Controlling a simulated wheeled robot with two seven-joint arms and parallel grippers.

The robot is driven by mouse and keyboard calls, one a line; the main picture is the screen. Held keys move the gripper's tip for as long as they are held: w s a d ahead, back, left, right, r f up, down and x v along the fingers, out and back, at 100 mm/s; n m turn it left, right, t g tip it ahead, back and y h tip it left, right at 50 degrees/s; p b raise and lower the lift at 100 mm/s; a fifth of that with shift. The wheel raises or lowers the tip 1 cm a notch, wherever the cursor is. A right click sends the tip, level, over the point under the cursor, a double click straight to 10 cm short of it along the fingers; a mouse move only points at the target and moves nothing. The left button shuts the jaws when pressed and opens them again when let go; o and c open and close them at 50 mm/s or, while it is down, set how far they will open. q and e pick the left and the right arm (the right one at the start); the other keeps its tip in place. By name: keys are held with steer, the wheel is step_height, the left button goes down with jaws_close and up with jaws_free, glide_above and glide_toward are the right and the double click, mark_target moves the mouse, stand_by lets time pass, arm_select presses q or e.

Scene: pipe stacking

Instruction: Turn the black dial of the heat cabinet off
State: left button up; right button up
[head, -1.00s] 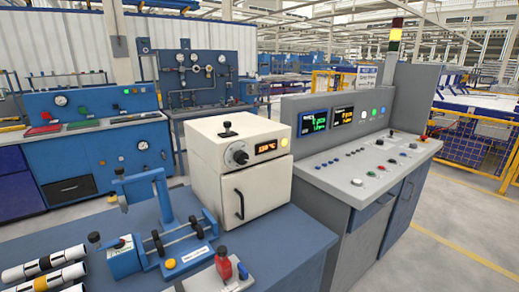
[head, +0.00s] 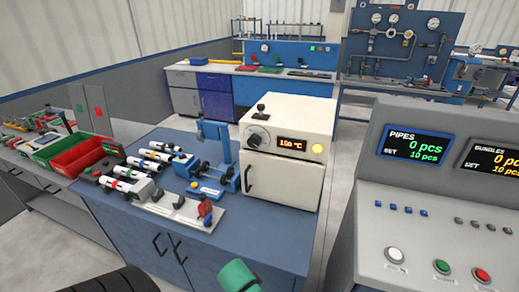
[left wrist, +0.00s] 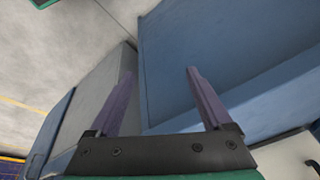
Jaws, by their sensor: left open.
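The cream heat cabinet (head: 283,186) stands on the right end of the blue bench in the head view. Its round black dial (head: 258,138) is on the upper front, left of the lit temperature display (head: 291,143), which seems to read about 150 °C. A yellow lamp (head: 317,149) glows to the right of the display. My right gripper is not seen.
Pipes (head: 135,173), a blue clamp fixture (head: 215,150) and a red-handled lever (head: 205,210) are on the bench (head: 262,236), left of the cabinet. The grey control console (head: 432,225) stands close on the right. Open floor shows between bench and console.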

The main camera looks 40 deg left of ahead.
arm_select(q)
steer(key=w+a+r+m+t+y, duration=0.3)
steer(key=a+r+m+y, duration=0.1)
steer(key=a+r, duration=0.6)
steer(key=m+t+y+p, duration=0.15)
steer(key=m+t, duration=0.95)
steer(key=m, duration=1.7)
glide_toward(253, 142)
steer(key=p+x, duration=0.1)
steer(key=x, duration=0.8)
steer(key=shift+w+a+f+p, duration=0.1)
steer(key=shift+w+p, duration=0.15)
steer(key=shift+p, duration=0.15)
steer(key=shift+w+a, duration=0.15)
steer(key=shift+w, duration=0.35)
jaws_close()
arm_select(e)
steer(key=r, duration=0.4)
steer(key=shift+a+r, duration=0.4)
